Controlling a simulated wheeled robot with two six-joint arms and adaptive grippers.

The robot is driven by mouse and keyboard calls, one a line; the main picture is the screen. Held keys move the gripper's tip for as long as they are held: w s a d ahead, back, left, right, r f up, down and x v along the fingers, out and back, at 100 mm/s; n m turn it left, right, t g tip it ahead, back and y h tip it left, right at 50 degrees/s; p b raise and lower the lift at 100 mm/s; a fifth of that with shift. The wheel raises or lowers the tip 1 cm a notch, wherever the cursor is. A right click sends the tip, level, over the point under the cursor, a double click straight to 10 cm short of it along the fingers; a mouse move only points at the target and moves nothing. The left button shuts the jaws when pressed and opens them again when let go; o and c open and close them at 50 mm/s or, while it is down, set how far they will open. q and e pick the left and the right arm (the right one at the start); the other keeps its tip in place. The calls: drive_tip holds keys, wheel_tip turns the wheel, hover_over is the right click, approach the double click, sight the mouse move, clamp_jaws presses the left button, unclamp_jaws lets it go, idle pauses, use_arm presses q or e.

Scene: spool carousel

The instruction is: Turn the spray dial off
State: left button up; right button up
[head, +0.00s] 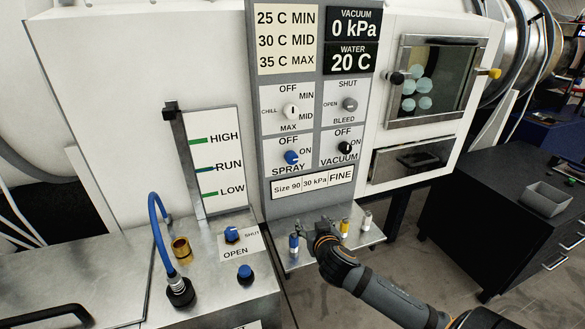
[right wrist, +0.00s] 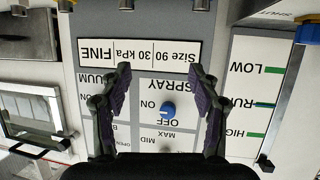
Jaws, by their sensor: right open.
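The spray dial (head: 291,157) is a small blue knob on the grey control panel (head: 262,197), with OFF printed above it and ON to its right. I cannot tell for sure which mark it points to. It also shows upside down in the right wrist view (right wrist: 168,110), between the two fingers as seen from the camera. My right gripper (right wrist: 159,72) is open and empty, facing the panel with its fingers apart from the dial. In the head view the right gripper (head: 324,225) shows low in front of the panel, below the dial. My left gripper is not in view.
The vacuum dial (head: 345,148) is close to the right, with the chill dial (head: 291,111) and bleed dial (head: 349,104) above. A small shelf (head: 295,262) with several coloured pegs juts out below the panel. A blue hose (head: 155,225) stands at the left.

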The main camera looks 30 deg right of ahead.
sight(293, 160)
drive_tip(key=w+d+r+t+y, duration=0.25)
drive_tip(key=w+r+t, duration=0.35)
drive_tip(key=r, duration=0.6)
drive_tip(key=shift+g+h, duration=0.45)
drive_tip(key=shift+g, duration=0.15)
drive_tip(key=p+x, duration=0.3)
drive_tip(key=x, duration=0.7)
drive_tip(key=shift+w+a, duration=0.1)
drive_tip(key=shift+w, duration=0.3)
drive_tip(key=shift+w+f, duration=0.1)
drive_tip(key=shift+w, duration=0.4)
drive_tip(key=c, duration=1.2)
